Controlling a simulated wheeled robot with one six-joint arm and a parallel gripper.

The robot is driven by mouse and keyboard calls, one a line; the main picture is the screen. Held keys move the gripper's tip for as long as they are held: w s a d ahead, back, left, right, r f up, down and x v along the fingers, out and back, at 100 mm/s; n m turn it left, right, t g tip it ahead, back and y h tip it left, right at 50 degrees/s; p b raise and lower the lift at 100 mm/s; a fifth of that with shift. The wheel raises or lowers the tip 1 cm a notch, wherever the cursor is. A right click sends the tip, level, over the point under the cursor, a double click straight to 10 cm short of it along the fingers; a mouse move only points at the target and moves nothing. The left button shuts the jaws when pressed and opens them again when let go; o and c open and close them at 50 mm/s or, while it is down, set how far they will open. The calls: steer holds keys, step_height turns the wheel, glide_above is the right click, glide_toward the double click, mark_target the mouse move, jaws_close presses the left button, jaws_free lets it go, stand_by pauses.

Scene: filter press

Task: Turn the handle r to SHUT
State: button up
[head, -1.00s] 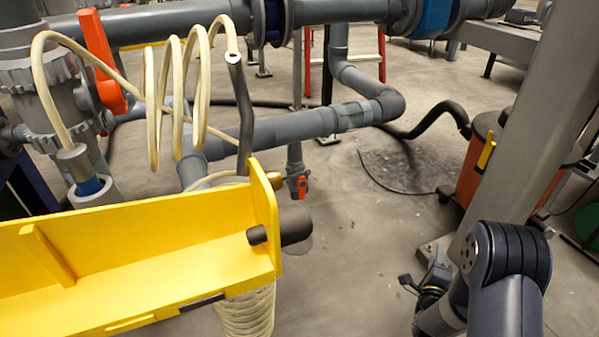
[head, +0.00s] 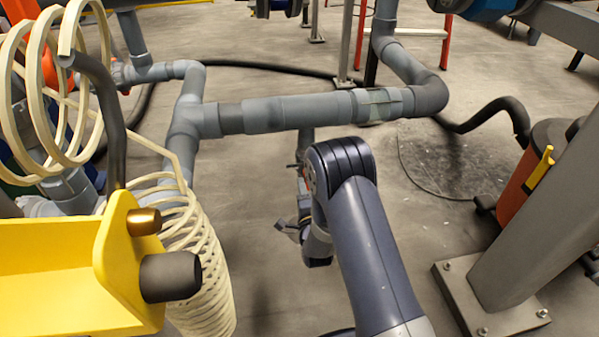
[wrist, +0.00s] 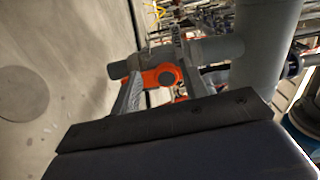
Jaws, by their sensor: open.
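The orange handle (wrist: 161,76) shows in the wrist view on a small grey valve, just beyond my fingertips. My gripper (wrist: 160,88) is open, with one finger to each side of the handle's lower part; I cannot tell whether either touches it. The valve's grey pipe (wrist: 262,50) runs along the right of that view. In the head view my gripper (head: 287,230) is low, by the drop pipe under the horizontal grey pipe (head: 290,112). My arm hides most of the valve and handle there. No SHUT marking is legible.
A yellow beam (head: 55,265) with a dark stub and a coiled cream hose (head: 195,260) stand at the left. A grey column (head: 530,220) on a bolted base plate and an orange bin (head: 530,175) stand at the right. Floor around my arm is mostly clear.

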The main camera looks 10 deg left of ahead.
steer(key=w+d+f+n, duration=0.1)
steer(key=d+f+n, duration=0.3)
steer(key=n, duration=1.3)
steer(key=x, duration=0.7)
steer(key=shift+w+a, duration=0.3)
steer(key=shift+r, duration=0.1)
steer(key=shift+c, duration=0.2)
